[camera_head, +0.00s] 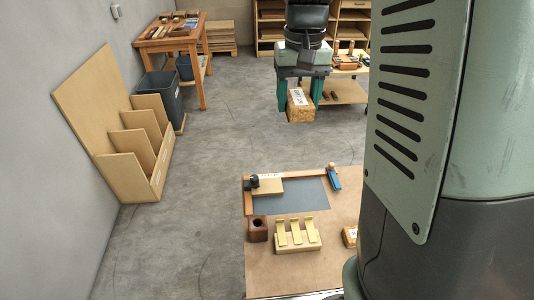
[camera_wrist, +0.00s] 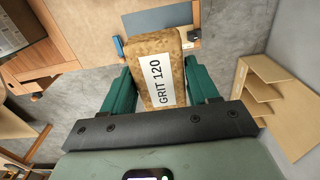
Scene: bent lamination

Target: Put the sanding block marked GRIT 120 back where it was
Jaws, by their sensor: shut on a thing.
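My gripper (camera_head: 300,92) is shut on the cork-brown sanding block (camera_head: 300,106), high up and apart from any surface. In the wrist view the block (camera_wrist: 153,50) sits between the two green fingers (camera_wrist: 160,88), its white label reading GRIT 120. On the workbench (camera_head: 285,275) another tan block with a white label (camera_head: 350,236) lies at the right, partly hidden behind my arm; its marking is too small to read.
The bench holds a grey mat (camera_head: 305,194), a blue tool (camera_head: 333,178), a dark wooden block with a hole (camera_head: 257,229) and a stand with bent pale strips (camera_head: 297,241). A slotted plywood rack (camera_head: 130,155), a bin (camera_head: 162,97) and a side table (camera_head: 170,38) stand left.

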